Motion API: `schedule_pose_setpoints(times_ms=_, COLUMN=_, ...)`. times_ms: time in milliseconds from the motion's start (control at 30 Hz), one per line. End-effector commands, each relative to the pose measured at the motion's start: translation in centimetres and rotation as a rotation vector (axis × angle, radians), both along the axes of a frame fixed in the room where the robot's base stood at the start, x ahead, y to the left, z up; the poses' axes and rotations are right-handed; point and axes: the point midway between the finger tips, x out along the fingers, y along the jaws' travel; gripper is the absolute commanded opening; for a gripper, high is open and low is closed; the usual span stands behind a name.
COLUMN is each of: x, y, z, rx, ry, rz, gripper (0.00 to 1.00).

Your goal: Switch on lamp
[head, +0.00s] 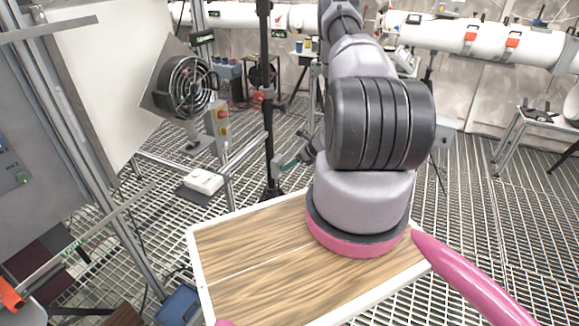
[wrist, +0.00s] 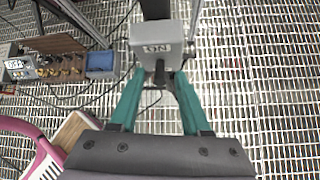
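In the wrist view a grey switch box (wrist: 157,40) with ON-like lettering, upside down in the picture, sits on a dark post (wrist: 155,9). A short dark lever (wrist: 160,73) sticks out from it towards me. My gripper (wrist: 160,76) is open, with its two teal fingers on either side of the lever. There are gaps between lever and fingers; I cannot tell whether either touches the box. In the head view only a bit of teal finger (head: 288,163) shows left of my arm, beside a black stand (head: 266,120). I cannot make out a lamp.
A round caged fan or heater (head: 190,87) and a button box (head: 218,118) stand left. Grating right of the switch box is clear.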

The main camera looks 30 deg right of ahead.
Motion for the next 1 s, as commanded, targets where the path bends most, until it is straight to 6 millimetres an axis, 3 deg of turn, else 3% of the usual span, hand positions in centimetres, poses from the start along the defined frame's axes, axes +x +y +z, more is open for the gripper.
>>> schedule_pose_setpoints(times_ms=233, x=-0.4, y=-0.4, z=0.5, rx=0.000, ry=0.000, rz=-0.001, gripper=0.47)
schedule_pose_setpoints(times_ms=700, x=-4.6, y=-4.5, z=6.6, rx=-0.001, ry=-0.001, rz=-0.001, gripper=0.47)
schedule_pose_setpoints(times_ms=1000, x=-5.4, y=-5.3, z=7.8, rx=0.001, ry=0.000, rz=0.001, gripper=0.47)
